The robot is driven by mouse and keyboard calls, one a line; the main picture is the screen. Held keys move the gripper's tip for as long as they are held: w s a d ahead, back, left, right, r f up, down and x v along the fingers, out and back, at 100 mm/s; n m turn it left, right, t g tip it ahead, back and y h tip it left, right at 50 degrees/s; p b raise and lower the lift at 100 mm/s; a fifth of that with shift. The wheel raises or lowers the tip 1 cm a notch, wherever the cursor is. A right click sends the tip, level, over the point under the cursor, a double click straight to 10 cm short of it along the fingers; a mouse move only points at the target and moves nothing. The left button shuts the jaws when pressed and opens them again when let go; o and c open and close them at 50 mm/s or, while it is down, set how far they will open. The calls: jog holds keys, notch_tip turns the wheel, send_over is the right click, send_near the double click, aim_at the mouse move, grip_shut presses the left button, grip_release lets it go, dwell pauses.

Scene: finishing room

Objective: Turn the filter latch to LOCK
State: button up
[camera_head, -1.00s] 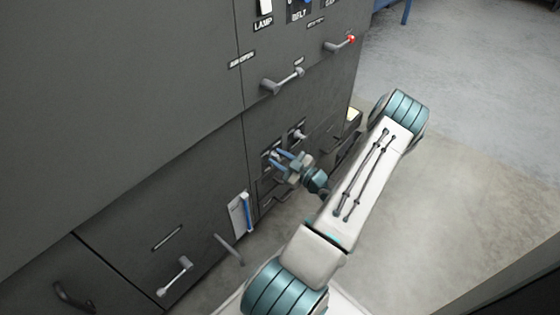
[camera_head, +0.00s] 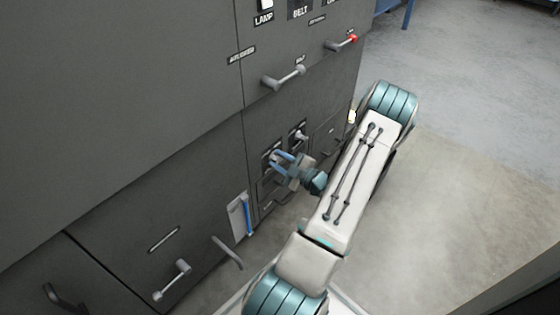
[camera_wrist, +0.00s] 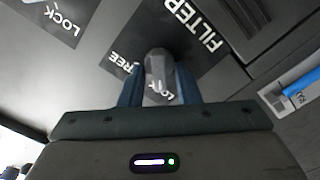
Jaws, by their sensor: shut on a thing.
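The filter latch (camera_wrist: 158,66) is a grey knob on a dark plate (camera_wrist: 205,62) marked FILTER, with part of "FREE" and of "LOCK" showing beside and below it in the wrist view. My gripper (camera_wrist: 158,88) is shut on the latch, with one blue finger on each side of it. In the head view my gripper (camera_head: 282,160) reaches the lower front of the dark cabinet and covers most of the latch. Which mark the latch points at cannot be told.
A second knob (camera_head: 300,135) sits just right of the latch, on its own plate; a LOCK label (camera_wrist: 55,20) shows in the wrist view. A grey bar handle (camera_head: 283,78) and a red-tipped lever (camera_head: 343,43) stick out above. Open floor lies right.

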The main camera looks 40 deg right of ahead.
jog(key=shift+d, duration=0.1)
jog(key=o, duration=0.6)
jog(key=shift+s, duration=0.1)
jog(key=s+d+p, duration=0.1)
jog(key=s+p, duration=0.3)
jog(key=s, duration=0.9)
jog(key=shift+s, duration=0.35)
jog(key=shift+d, duration=0.1)
